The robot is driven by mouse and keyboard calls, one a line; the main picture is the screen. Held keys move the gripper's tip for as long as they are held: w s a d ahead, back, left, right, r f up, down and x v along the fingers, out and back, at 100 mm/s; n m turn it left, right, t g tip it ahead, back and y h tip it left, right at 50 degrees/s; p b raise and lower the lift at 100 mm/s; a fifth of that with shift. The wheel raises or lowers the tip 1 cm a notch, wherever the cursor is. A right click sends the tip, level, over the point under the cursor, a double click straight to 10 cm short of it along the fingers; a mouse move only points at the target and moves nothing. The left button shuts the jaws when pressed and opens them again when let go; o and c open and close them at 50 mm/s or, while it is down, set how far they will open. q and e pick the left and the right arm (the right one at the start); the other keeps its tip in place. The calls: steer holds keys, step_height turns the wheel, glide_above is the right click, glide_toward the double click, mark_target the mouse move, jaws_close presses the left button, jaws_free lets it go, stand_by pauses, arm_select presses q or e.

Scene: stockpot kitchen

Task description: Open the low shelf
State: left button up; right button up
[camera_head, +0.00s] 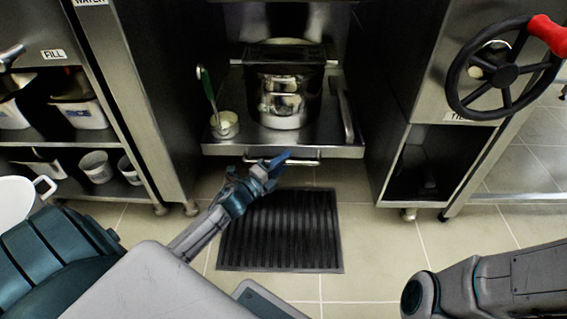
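The low shelf is a steel pull-out tray (225,149) between the two cabinets, with a bar handle (308,161) along its front edge. A large steel pot (283,105) and a ladle with a green handle (205,85), its bowl pale, stand on it. My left gripper (277,166) is at the left-middle part of the handle, and its blue fingers overlap the bar in the picture. Whether the fingers close on the bar cannot be told. My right arm shows at lower right, but its gripper is out of view.
A black ribbed floor mat (282,230) lies in front of the shelf on the tiles. A left cabinet holds white tubs and mugs (96,166) on its shelves. A right cabinet carries a black handwheel with a red knob (504,68).

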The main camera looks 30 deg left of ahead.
arm_select(q)
steer(key=shift+w, duration=0.2)
jaws_close()
